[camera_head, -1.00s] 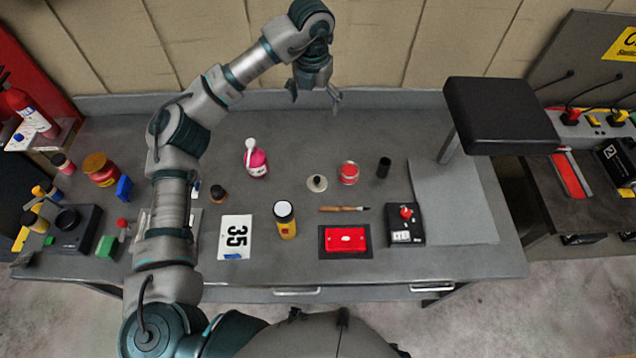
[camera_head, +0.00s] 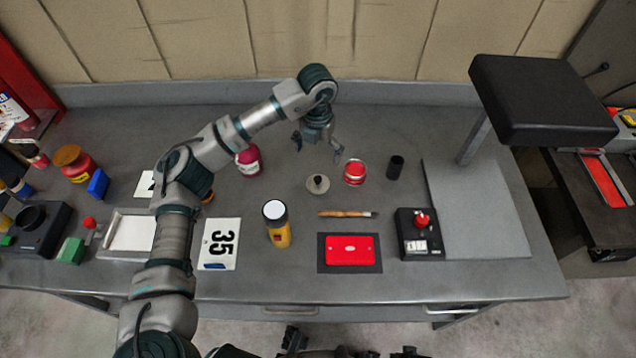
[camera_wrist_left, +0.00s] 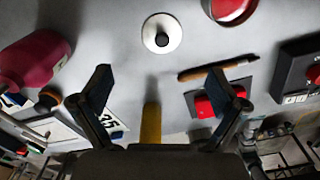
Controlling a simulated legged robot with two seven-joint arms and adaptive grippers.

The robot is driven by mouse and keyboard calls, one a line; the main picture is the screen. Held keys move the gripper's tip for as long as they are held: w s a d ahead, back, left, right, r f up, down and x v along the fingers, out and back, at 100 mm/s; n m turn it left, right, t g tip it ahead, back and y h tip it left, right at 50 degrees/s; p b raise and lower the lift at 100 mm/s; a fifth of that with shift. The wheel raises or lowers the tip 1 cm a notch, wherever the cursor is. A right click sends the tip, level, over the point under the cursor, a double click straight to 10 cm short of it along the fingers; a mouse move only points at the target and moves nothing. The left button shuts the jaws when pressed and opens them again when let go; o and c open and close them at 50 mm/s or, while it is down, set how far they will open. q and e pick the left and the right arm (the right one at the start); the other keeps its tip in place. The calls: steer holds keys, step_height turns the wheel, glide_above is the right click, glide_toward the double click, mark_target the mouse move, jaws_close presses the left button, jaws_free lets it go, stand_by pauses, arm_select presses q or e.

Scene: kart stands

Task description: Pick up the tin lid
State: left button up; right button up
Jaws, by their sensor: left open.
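The tin lid (camera_head: 318,185) is a small round pale metal disc with a dark knob, flat on the grey table. It also shows at the top of the left wrist view (camera_wrist_left: 173,31), fully visible. My left gripper (camera_head: 318,146) is open and empty, above the table and on the wall side of the lid in the head view. In the wrist view my left gripper (camera_wrist_left: 158,82) has its fingers spread wide, with the lid beyond the tips and roughly centred between them. The lid is not touched.
A red tin (camera_head: 355,172) stands close right of the lid, with a black cylinder (camera_head: 395,167) beyond it. A pink bottle (camera_head: 249,160) is to the left.

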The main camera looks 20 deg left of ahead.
arm_select(q)
glide_above(318, 178)
steer(key=f, duration=0.5)
steer(key=shift+w+f, duration=0.3)
steer(key=f, duration=0.3)
steer(key=f+b, duration=0.1)
steer(key=f, duration=0.1)
steer(key=shift+s, duration=0.25)
steer(key=shift+f, duration=0.2)
steer(key=c, duration=1.1)
jaws_close()
arm_select(e)
step_height(318, 178, up, 3)
steer(key=shift+s+d+f, duration=0.1)
steer(key=shift+s, duration=0.05)
